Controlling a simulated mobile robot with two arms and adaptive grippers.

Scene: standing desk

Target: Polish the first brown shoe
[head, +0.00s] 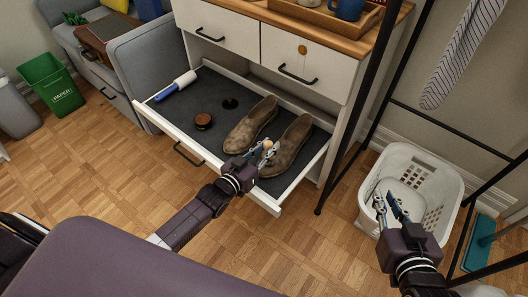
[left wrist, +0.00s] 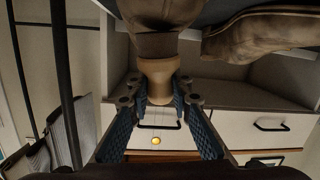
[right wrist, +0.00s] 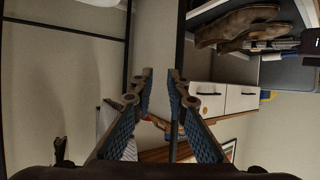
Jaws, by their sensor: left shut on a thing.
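Two brown shoes lie side by side in the open drawer (head: 222,86): a left shoe (head: 250,124) and a right shoe (head: 290,142). My left gripper (head: 266,154) is shut on the pale wooden handle of a small brush (left wrist: 158,75), near the shoe toes. In the left wrist view, the brush's dark end meets or nearly meets one shoe (left wrist: 165,10), apparently the right one; exact contact is unclear. The other shoe (left wrist: 260,32) is beside it. A round brown tin (head: 203,121) sits in the drawer. My right gripper (head: 390,204) is open and empty over the laundry basket.
A white-and-blue roller (head: 176,85) lies at the drawer's left. The white laundry basket (head: 436,170) stands at the right by a black rack (head: 350,105). A grey sofa (head: 150,60) and a green bin (head: 50,84) are on the left. Wooden floor lies clear before the drawer.

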